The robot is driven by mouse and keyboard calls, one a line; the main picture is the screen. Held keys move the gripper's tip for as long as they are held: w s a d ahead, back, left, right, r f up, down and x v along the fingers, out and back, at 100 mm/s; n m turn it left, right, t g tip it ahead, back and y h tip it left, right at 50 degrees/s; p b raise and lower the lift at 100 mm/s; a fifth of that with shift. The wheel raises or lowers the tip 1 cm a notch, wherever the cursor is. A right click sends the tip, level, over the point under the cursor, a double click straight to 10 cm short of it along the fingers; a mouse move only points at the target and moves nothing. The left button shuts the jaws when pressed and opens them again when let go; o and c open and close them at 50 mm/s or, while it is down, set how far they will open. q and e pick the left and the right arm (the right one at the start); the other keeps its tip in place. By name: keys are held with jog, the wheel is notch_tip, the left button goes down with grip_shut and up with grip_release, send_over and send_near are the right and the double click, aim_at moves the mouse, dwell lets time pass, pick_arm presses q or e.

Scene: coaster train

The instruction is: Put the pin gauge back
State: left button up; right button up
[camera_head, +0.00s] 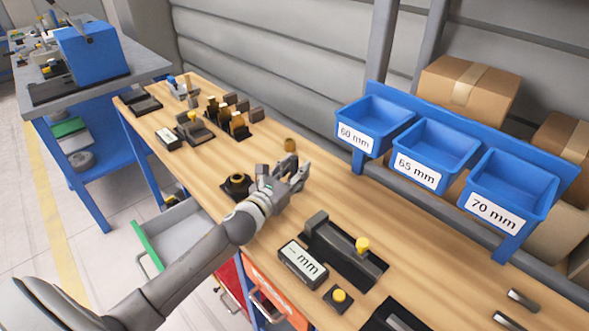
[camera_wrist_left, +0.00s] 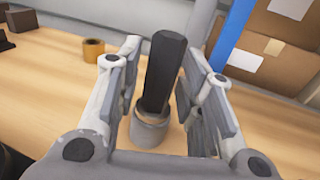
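The pin gauge, with a black handle (camera_wrist_left: 165,72) and a grey cylindrical lower end (camera_wrist_left: 150,131), is between the fingers of my left gripper (camera_wrist_left: 160,85) in the left wrist view. It leans slightly, and narrow gaps show beside the handle, so the fingers look open around it. In the head view my left gripper (camera_head: 293,176) is low over the middle of the workbench, and the gauge is mostly hidden by the hand. A dark round stand with a brass-coloured ring (camera_head: 238,184) is just left of the hand. My right gripper is not in view.
A brass ring (camera_head: 290,145) stands behind the hand, also in the wrist view (camera_wrist_left: 93,50). Blue bins marked 60 (camera_head: 355,137), 65 (camera_head: 416,172) and 70 mm (camera_head: 494,212) stand at the back right. A measuring device (camera_head: 345,250) and mm display (camera_head: 303,264) sit in front.

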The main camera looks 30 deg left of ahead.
pick_arm(q)
jog(key=shift+s+r, duration=0.1)
dwell(0.3)
jog(key=s, duration=0.3)
jog(key=s+b, duration=0.1)
jog(key=s, duration=0.6)
jog(key=shift+s+a+b, duration=0.25)
jog(key=shift+a+b, duration=0.05)
jog(key=shift+a, duration=0.1)
jog(key=shift+s, duration=0.65)
